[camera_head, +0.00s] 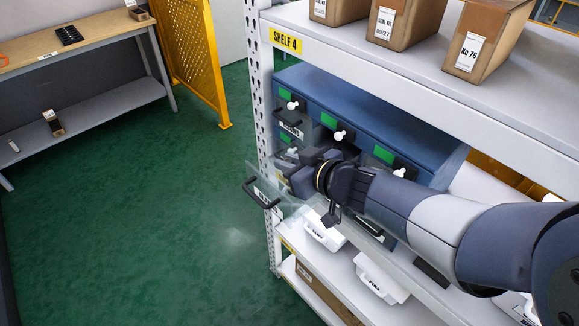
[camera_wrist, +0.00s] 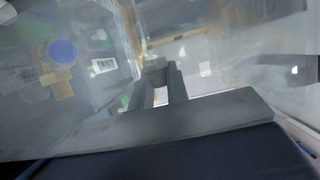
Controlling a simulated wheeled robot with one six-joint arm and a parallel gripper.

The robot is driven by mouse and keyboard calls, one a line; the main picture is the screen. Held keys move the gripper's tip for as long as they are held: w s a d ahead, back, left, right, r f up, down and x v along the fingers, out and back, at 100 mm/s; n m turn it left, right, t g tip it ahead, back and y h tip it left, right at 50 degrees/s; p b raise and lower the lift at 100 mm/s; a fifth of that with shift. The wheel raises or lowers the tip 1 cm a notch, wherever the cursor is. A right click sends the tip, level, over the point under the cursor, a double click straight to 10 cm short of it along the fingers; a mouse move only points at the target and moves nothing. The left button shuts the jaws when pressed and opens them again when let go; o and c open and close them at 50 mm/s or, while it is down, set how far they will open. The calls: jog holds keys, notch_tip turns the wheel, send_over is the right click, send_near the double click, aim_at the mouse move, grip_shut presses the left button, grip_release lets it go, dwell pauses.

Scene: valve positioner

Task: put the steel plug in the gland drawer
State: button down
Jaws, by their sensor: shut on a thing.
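My gripper (camera_head: 298,172) is beside the front of the blue drawer cabinet (camera_head: 395,128), close to a clear pulled-out drawer with a black handle (camera_head: 262,194). The handle is apart from my fingers. In the wrist view my gripper (camera_wrist: 160,84) is shut, with a small grey piece, likely the steel plug (camera_wrist: 155,63), at its fingertips. Its shape is mostly hidden by the fingers. The inside of the drawer is hard to make out through the clear walls. I cannot tell whether the plug is above or inside it.
A shelf upright (camera_head: 257,100) stands left of the cabinet. Cartons (camera_head: 487,40) stand on the shelf above. White bins (camera_head: 380,278) sit on the shelf below. The green floor (camera_head: 130,200) at left is clear up to a workbench (camera_head: 70,42) and a yellow mesh guard (camera_head: 192,55).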

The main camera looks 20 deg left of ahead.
jog(key=shift+r, duration=0.1)
jog(key=shift+s+d+f+b, duration=0.15)
jog(key=shift+f+b, duration=0.15)
jog(key=shift+f, duration=0.5)
jog(key=c, duration=1.4)
grip_release()
jog(key=shift+f, duration=0.2)
jog(key=shift+r, duration=0.3)
jog(key=shift+a+r+p+v, duration=0.15)
jog(key=shift+p+v, duration=0.55)
jog(key=shift+v, duration=1.35)
jog(key=shift+r+p+v, duration=0.25)
jog(key=shift+p+v, duration=0.4)
jog(key=shift+v, duration=1.35)
jog(key=shift+a+r+p+v, duration=0.15)
jog(key=shift+p+v, duration=0.55)
jog(key=shift+v, duration=1.35)
